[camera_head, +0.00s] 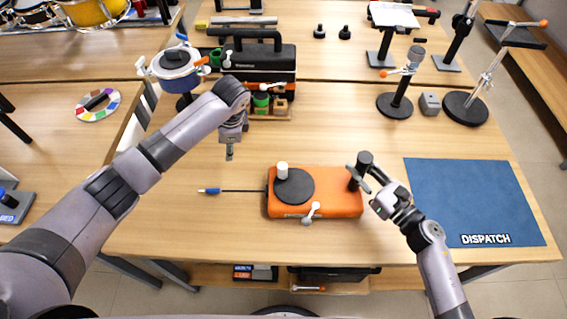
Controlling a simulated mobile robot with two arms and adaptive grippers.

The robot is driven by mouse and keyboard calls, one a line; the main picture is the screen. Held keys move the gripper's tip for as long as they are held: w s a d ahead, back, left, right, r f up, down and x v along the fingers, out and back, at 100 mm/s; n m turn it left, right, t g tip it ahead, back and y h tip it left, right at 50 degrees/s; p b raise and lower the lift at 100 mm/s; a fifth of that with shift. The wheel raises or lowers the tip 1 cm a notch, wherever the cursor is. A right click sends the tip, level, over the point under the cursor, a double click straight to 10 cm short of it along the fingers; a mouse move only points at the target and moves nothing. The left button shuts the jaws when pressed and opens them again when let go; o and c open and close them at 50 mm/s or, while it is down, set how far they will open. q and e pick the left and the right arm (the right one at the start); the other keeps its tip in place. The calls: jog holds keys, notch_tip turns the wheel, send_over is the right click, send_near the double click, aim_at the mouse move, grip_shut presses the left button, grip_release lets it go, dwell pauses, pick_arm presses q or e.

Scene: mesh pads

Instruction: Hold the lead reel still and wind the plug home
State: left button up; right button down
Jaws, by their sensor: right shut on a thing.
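The lead reel (335,200) is an orange box on the table's front middle. It has a dark round disc (297,190) on top with a white knob (282,171) and a pale lever at its front. A thin black lead (243,191) runs out of its left side to a blue plug (209,191), which lies left of the reel. My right gripper (358,178) is shut on a dark part at the reel's right end; the fingers hide much of it. My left gripper (229,153) points down above the table, behind and left of the reel, apart from it. Its finger gap is unclear.
A blue DISPATCH mat (475,200) lies clear on the right. A black toolbox (262,60) and small green and orange items stand behind the reel. Black stands (395,104) stand at the back right. The table in front of the plug is free.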

aim_at(283, 165)
pick_arm(q)
jog(key=s+d+r+m, duration=0.1)
jog(key=s+d, duration=0.1)
jog(key=d, duration=0.3)
jog(key=s+d+r+m+g+h, duration=0.1)
jog(key=s+d+r, duration=0.1)
jog(key=d, duration=0.3)
jog(key=s+d+r+h, duration=0.1)
jog(key=s+d, duration=0.1)
jog(key=d, duration=0.3)
jog(key=shift+d+r+m, duration=0.1)
jog(key=shift+r+m, duration=0.15)
jog(key=shift+m, duration=0.15)
jog(key=shift+s+d+f+g, duration=0.2)
jog(key=shift+s+f+g, duration=0.05)
jog(key=shift+g, duration=0.05)
jog(key=shift+f, duration=1.8)
jog(key=shift+c, duration=0.5)
jog(key=shift+w, duration=0.1)
grip_shut()
